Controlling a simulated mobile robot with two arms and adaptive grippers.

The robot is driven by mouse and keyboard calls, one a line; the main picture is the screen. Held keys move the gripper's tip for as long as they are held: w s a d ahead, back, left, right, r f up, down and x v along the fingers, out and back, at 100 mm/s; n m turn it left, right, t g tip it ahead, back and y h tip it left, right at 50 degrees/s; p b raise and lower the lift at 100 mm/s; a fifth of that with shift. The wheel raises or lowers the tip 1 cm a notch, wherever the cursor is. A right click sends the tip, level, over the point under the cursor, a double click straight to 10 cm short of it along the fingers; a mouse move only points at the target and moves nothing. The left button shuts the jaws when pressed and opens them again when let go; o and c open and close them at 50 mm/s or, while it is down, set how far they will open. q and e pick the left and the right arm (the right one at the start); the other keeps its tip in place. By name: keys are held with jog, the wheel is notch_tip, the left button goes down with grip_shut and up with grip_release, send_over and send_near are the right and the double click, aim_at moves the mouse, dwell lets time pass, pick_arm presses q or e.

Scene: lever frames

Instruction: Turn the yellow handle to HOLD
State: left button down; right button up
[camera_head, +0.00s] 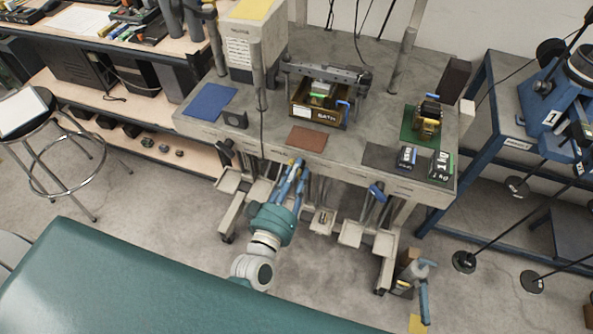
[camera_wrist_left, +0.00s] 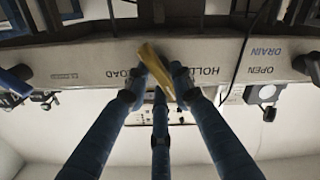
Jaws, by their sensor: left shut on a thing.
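The yellow handle (camera_wrist_left: 155,68) is in the left wrist view, between the blue fingers of my left gripper (camera_wrist_left: 156,82). The handle slants, its upper end to the left. Behind it, the pale panel (camera_wrist_left: 85,62) carries a partly covered label ending in "OAD" on the left and one starting "HOL" on the right. In the head view my left gripper (camera_head: 294,169) is at the front edge of the grey bench (camera_head: 345,155), shut on the handle, which mostly hides behind the fingers. My right gripper is not in view.
A blue handle (camera_head: 377,192) sticks out of the bench front further right. In the wrist view the panel also reads "DRAIN" and "OPEN". A box (camera_head: 318,110), a red mat (camera_head: 307,139) and weights (camera_head: 440,165) lie on the bench. A stool (camera_head: 45,135) stands left.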

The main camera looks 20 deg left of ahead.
pick_arm(q)
jog(key=shift+n, duration=1.5)
jog(key=shift+r, duration=0.1)
jog(key=c, duration=1.5)
grip_release()
jog(key=shift+c, duration=0.2)
jog(key=s, duration=1.2)
jog(key=shift+a, duration=0.25)
